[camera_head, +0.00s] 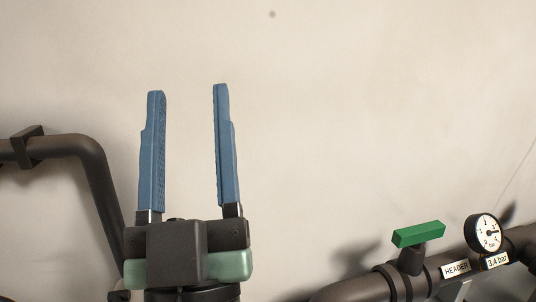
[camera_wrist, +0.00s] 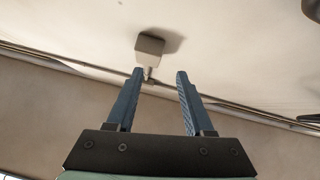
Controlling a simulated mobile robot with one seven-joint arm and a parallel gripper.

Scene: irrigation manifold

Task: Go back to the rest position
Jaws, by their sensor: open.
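My gripper (camera_head: 188,90) points upward in the head view, with its two blue fingers apart and nothing between them. It stands in front of the pale wall, left of the middle. In the wrist view my gripper (camera_wrist: 159,73) also shows open and empty, with its fingers toward a pale wall or ceiling surface. No object is held.
A dark pipe (camera_head: 92,165) bends down at the left, close beside my gripper's base. At the lower right are a green valve handle (camera_head: 419,234), a gauge (camera_head: 484,233) and a HEADER label (camera_head: 455,269).

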